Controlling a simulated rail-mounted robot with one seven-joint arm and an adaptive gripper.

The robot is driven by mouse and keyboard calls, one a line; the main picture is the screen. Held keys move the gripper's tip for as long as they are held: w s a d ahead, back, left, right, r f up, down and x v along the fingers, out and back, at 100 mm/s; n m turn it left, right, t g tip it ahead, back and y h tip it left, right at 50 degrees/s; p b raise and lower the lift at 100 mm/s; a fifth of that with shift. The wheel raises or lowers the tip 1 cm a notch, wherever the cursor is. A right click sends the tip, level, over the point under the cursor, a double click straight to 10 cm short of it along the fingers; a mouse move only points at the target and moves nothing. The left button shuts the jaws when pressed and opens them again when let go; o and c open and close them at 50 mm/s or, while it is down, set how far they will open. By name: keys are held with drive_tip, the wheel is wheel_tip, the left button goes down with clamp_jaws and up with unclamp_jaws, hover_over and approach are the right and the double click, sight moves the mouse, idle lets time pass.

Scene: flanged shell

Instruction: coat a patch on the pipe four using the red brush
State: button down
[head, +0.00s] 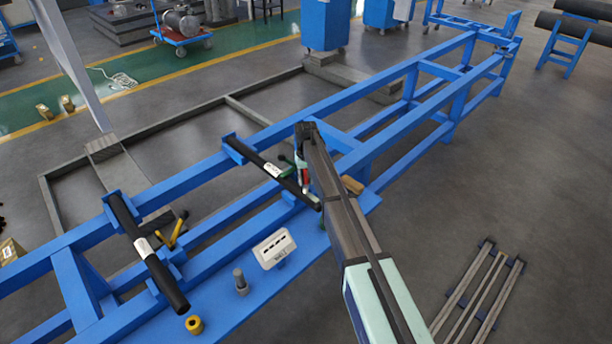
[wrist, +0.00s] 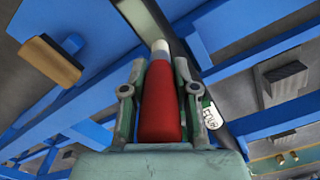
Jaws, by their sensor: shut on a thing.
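My gripper (head: 303,172) is shut on the red brush (wrist: 160,105), a red body with a pale tip, and a bit of its red (head: 304,176) shows in the head view. In the wrist view my fingers (wrist: 160,72) hold it on both sides, its tip pointing at a black pipe (wrist: 184,60) behind it. I cannot tell if the tip touches. That pipe (head: 252,157) lies across the blue frame and bears a white label. A second black pipe (head: 125,217) with a white label lies further left.
A white sign (head: 275,248), a grey bolt-like piece (head: 241,281) and a yellow ring (head: 194,324) are on the blue frame (head: 222,312). A yellow tool (head: 178,230) is near the left pipe. A wooden block (head: 352,184) is right of my gripper; it shows in the wrist view (wrist: 50,61).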

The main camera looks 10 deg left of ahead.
sight(305, 171)
drive_tip(key=shift+s+d, duration=1.3)
drive_tip(key=shift+d, duration=0.15)
drive_tip(key=shift+w+a, duration=0.25)
drive_tip(key=shift+w, duration=0.2)
drive_tip(key=shift+w+a, duration=0.95)
drive_tip(key=shift+a, duration=0.2)
drive_tip(key=shift+w+a+r, duration=0.15)
drive_tip(key=shift+a, duration=0.05)
wheel_tip(305, 171, up, 3)
drive_tip(key=shift+r+p, duration=0.15)
drive_tip(key=shift+p, duration=0.45)
drive_tip(key=shift+r+p, duration=0.95)
drive_tip(key=shift+r, duration=1.3)
